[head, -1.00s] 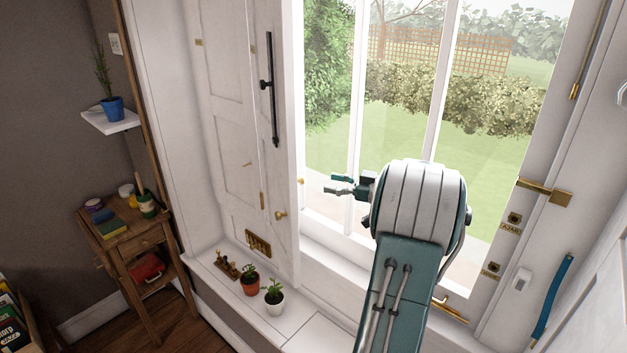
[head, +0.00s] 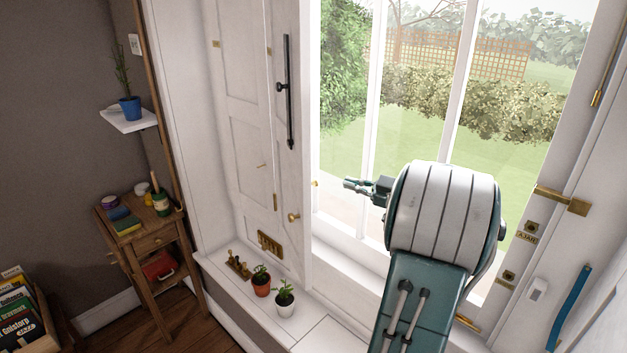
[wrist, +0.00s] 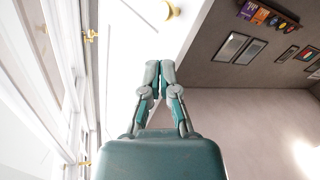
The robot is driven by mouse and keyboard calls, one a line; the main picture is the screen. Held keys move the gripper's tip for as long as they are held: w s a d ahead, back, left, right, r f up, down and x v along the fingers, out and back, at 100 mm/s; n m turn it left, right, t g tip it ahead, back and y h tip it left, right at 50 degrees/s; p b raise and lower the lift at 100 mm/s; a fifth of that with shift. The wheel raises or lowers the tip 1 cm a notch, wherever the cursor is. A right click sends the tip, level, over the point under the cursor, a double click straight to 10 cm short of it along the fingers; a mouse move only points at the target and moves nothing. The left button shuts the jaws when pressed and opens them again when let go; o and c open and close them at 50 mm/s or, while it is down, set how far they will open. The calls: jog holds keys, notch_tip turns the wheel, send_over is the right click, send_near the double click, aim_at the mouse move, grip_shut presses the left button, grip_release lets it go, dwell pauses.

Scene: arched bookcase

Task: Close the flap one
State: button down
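A white panelled shutter (head: 248,120) stands folded at the left side of the window. Its narrow leaf (head: 290,180), nearest the glass, carries a small brass knob (head: 293,217); no label shows which leaf is flap one. My gripper (head: 347,184) is in front of the window, to the right of that leaf and apart from it, pointing left. In the wrist view the fingertips of my gripper (wrist: 160,70) are together with nothing between them. A brass knob (wrist: 170,10) on a white surface shows beyond the fingertips at the top of the wrist view.
A red-potted plant (head: 261,284), a white-potted plant (head: 285,302) and a brass ornament (head: 237,265) stand on the sill below the shutter. A wooden side table (head: 150,242) stands at left. A brass handle (head: 560,200) projects from the frame at right.

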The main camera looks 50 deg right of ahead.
aim_at(300, 178)
jog(key=a+r+n+h, duration=0.2)
jog(key=a+n+h, duration=0.5)
jog(key=a+n, duration=0.5)
jog(key=w+m, duration=0.2)
jog(key=w, duration=0.8)
jog(key=shift+s+d, duration=0.5)
jog(key=shift+d, duration=0.3)
jog(key=shift+s+d, duration=0.5)
jog(key=shift+d, duration=0.3)
